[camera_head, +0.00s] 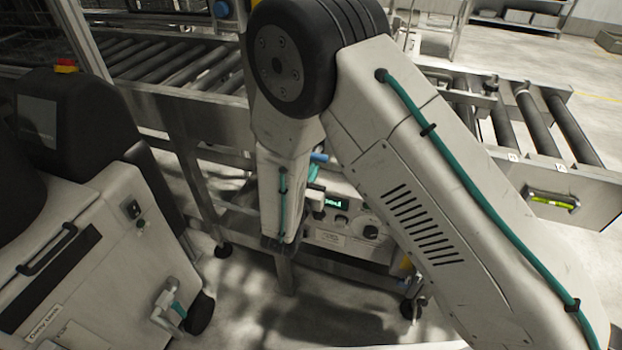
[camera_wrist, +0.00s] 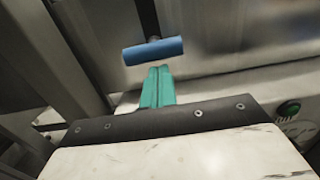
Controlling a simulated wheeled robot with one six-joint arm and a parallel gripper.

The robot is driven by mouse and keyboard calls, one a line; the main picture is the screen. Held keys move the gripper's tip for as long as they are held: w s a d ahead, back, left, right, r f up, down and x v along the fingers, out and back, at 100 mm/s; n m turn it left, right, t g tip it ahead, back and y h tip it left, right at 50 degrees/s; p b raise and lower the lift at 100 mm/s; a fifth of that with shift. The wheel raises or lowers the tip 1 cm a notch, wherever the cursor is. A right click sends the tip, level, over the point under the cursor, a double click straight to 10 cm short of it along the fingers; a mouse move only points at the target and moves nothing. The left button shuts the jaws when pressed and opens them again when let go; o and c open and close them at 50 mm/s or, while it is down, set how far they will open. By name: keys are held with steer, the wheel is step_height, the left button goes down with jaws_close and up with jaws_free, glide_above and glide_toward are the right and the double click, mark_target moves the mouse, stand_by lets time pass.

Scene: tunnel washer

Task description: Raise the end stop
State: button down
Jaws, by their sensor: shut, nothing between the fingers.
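A blue cylindrical handle (camera_wrist: 153,51) on a dark rod shows in the wrist view, lying roughly crosswise just beyond my fingertips. It also shows in the head view as a small blue bar (camera_head: 319,157) under the conveyor's side rail, partly behind my arm. My gripper (camera_wrist: 157,72) has its two teal fingers together and empty, pointing at the handle. The tips appear close below the handle; I cannot tell whether they touch it. In the head view my arm hides most of the gripper. I cannot clearly make out the end stop itself.
A roller conveyor (camera_head: 525,108) runs across behind my arm, with a spirit level (camera_head: 553,200) on its side at the right. A control box (camera_head: 345,222) with a green display sits below the rail. Open floor lies beneath.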

step_height(320, 180, up, 6)
steer(key=shift+r, duration=0.15)
stand_by(0.5)
steer(key=f, duration=0.4)
steer(key=shift+s+a, duration=0.15)
steer(key=shift+s, duration=0.2)
steer(key=v, duration=1)
steer(key=shift+f, duration=0.15)
